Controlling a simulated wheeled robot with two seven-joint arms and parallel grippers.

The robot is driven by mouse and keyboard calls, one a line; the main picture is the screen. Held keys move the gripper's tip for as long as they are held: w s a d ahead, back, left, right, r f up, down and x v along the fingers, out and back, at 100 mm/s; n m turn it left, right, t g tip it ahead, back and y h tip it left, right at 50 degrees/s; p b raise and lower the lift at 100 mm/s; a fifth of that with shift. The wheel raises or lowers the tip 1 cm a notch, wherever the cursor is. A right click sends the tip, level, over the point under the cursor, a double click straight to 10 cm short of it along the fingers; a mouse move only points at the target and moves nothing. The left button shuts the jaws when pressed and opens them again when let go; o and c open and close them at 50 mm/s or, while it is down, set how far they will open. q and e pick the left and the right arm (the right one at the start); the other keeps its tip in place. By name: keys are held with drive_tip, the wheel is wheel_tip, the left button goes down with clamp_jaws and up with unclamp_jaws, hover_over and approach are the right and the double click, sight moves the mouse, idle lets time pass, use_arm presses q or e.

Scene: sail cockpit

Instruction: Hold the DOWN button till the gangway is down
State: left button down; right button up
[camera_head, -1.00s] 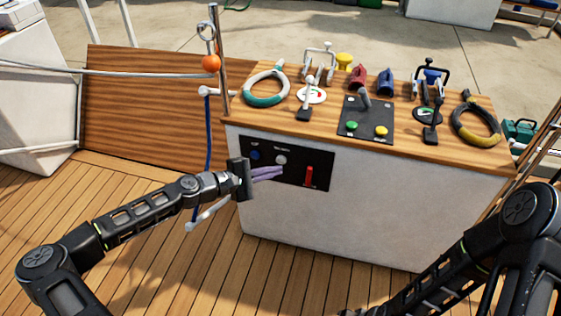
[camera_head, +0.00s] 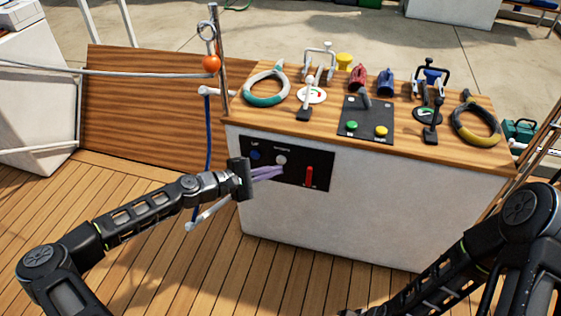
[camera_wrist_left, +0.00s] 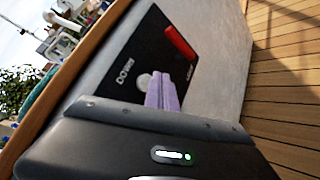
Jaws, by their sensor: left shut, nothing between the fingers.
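A black control panel (camera_head: 323,158) is set in the front of the white console. It carries a pale round button (camera_head: 281,160); in the left wrist view the word DOWN stands beside this button (camera_wrist_left: 143,80). My left gripper (camera_head: 280,171) is shut and empty, its purple fingers pointing at the panel. In the head view the fingertips lie just below the pale button. In the left wrist view the fingers (camera_wrist_left: 163,78) are just right of it; I cannot tell whether they touch the panel or button. I cannot tell which part is the gangway. My right gripper is out of view.
A blue button (camera_head: 255,155) and a red lever (camera_head: 309,176) flank the pale button. The wooden console top (camera_head: 460,150) holds levers, coiled ropes and coloured buttons. A post with an orange ball (camera_head: 211,63) stands left of the console. A wooden panel (camera_head: 140,110) lies behind it.

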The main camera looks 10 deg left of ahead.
use_arm(q)
drive_tip(key=shift+w, duration=0.35)
drive_tip(key=shift+w, duration=0.55)
idle(5.6)
drive_tip(key=shift+s, duration=0.15)
idle(1.0)
drive_tip(key=shift+s, duration=0.8)
